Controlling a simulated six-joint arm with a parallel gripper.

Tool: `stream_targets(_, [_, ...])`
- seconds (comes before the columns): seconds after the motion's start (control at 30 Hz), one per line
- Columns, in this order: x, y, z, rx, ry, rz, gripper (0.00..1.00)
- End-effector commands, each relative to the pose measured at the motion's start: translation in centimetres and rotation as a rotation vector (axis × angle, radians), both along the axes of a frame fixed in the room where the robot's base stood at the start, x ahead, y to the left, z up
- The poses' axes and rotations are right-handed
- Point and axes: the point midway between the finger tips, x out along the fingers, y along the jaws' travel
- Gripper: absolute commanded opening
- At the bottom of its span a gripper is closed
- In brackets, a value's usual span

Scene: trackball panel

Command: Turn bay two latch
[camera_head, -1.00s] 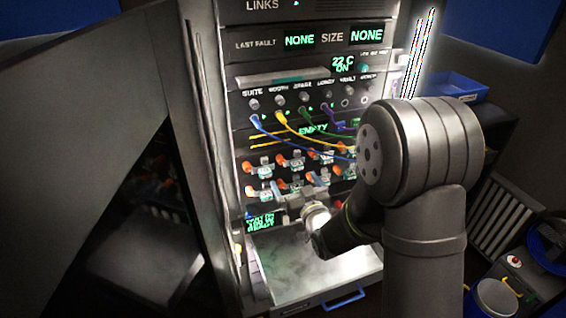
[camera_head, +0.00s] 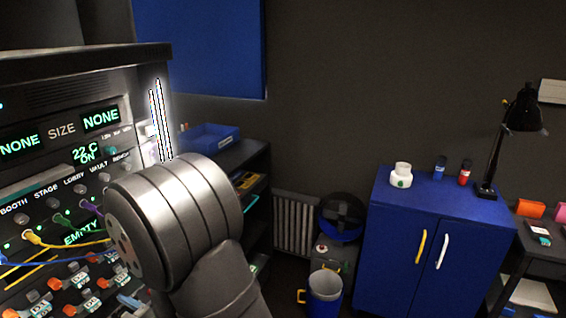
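The rack panel (camera_head: 55,95) stands at the left edge of the view and is partly cut off. Its lower part holds rows of orange-and-white latches (camera_head: 85,283) below a green "EMPTY" display (camera_head: 88,232). I cannot tell which of these is the bay two latch. My arm crosses in front of the panel's right side and hides part of the latch rows. My gripper is not visible in this view.
A blue cabinet (camera_head: 395,245) stands at the right with a white jar (camera_head: 401,175) and a black lamp (camera_head: 522,115). A blue-and-white bucket (camera_head: 324,290) is on the floor. A dark shelf with a blue tray (camera_head: 208,138) stands behind my arm. Cables hang across the panel.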

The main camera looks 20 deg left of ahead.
Motion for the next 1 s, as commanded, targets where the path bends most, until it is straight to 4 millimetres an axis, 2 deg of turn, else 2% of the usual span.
stream_targets(0.03, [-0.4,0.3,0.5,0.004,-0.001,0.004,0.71])
stream_targets(0.17, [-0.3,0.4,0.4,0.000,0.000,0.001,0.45])
stream_targets(0.2, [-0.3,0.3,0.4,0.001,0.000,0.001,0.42])
stream_targets(0.37, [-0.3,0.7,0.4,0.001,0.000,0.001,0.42])
stream_targets(0.47, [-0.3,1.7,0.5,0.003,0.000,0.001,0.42])
stream_targets(1.0, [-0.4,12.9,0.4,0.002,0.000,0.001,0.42])
